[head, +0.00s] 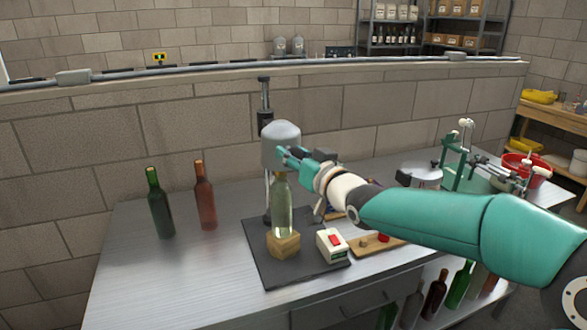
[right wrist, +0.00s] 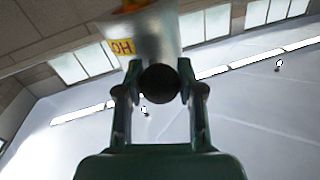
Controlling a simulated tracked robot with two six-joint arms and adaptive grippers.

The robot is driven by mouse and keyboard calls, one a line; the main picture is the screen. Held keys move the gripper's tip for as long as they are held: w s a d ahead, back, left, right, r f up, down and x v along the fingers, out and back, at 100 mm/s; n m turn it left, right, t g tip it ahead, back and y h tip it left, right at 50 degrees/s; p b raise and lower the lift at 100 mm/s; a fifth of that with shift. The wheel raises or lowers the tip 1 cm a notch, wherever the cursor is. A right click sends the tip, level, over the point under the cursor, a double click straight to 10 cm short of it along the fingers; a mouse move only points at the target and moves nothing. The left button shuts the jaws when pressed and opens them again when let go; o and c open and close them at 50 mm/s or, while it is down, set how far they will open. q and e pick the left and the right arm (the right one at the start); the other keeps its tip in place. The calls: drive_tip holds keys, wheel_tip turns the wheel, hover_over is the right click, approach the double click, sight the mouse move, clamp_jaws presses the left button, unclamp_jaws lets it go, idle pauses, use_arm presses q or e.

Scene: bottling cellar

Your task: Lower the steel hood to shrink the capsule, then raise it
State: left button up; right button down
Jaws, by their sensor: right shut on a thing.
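The steel hood (head: 281,133) is a grey dome on an upright post (head: 264,100), directly above a clear bottle (head: 282,210). The bottle stands upright in a wooden block (head: 284,246). Its neck top and capsule are hidden behind the hood's rim and my gripper. My right gripper (head: 284,156) reaches in from the right at the hood's lower side. In the right wrist view, its fingers (right wrist: 160,88) are shut on a dark round knob (right wrist: 160,84) in front of the hood (right wrist: 150,35), which bears a yellow label. My left gripper is not in view.
A dark mat (head: 256,262) lies under the block. A white box with a red switch (head: 332,244) and a wooden board (head: 370,246) are to the right. A green bottle (head: 159,205) and a reddish-brown bottle (head: 204,198) stand left. The table's front left is clear.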

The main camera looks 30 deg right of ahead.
wheel_tip(320, 180, up, 7)
drive_tip(key=shift+f+p, duration=0.2)
drive_tip(key=shift+p, duration=0.65)
drive_tip(key=shift+d+r, duration=0.1)
drive_tip(key=shift+r, duration=0.05)
drive_tip(key=c, duration=0.7)
unclamp_jaws()
drive_tip(key=s, duration=1.2)
drive_tip(key=shift+a+f, duration=0.2)
drive_tip(key=shift+a, duration=0.1)
